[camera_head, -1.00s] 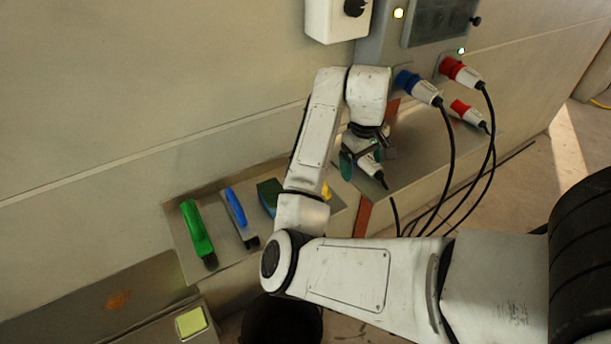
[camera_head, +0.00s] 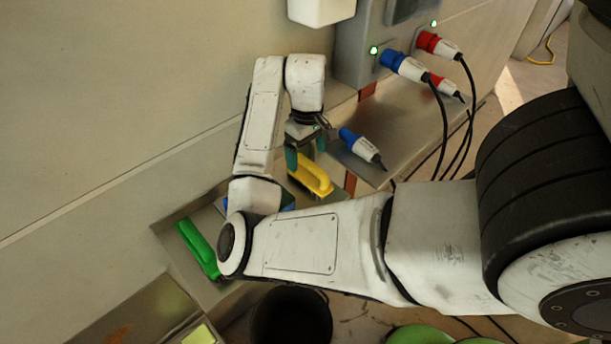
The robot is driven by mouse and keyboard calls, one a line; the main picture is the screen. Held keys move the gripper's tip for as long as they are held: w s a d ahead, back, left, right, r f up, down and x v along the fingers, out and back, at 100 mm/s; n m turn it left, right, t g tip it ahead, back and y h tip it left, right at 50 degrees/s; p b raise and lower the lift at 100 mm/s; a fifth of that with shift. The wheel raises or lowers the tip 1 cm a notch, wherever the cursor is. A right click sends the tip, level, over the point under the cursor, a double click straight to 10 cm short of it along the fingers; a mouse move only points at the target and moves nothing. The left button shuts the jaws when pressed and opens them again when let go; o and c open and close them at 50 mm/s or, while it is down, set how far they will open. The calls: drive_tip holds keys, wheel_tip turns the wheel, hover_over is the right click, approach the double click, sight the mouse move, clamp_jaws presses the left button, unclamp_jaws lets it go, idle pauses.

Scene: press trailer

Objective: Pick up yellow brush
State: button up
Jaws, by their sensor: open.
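The yellow brush (camera_head: 314,178) lies on the metal shelf by the wall, its handle facing up. My gripper (camera_head: 305,155) is open, with its green-tipped fingers pointing down just above and beside the far end of the yellow handle. I cannot tell whether the fingers touch the brush or straddle it. Nothing shows between the fingers. My forearm hides the part of the shelf to the left of the brush.
A green brush (camera_head: 198,247) lies at the shelf's left, and a blue tool beside it is mostly hidden by my arm. A loose blue plug (camera_head: 359,146) lies right of my gripper. Blue and red plugs (camera_head: 404,65) with hanging cables are on the right. A black bucket (camera_head: 291,318) stands below.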

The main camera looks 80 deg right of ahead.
sight(307, 161)
drive_tip(key=shift+f+b, duration=0.4)
drive_tip(key=shift+f, duration=2.65)
drive_tip(key=c, duration=1.2)
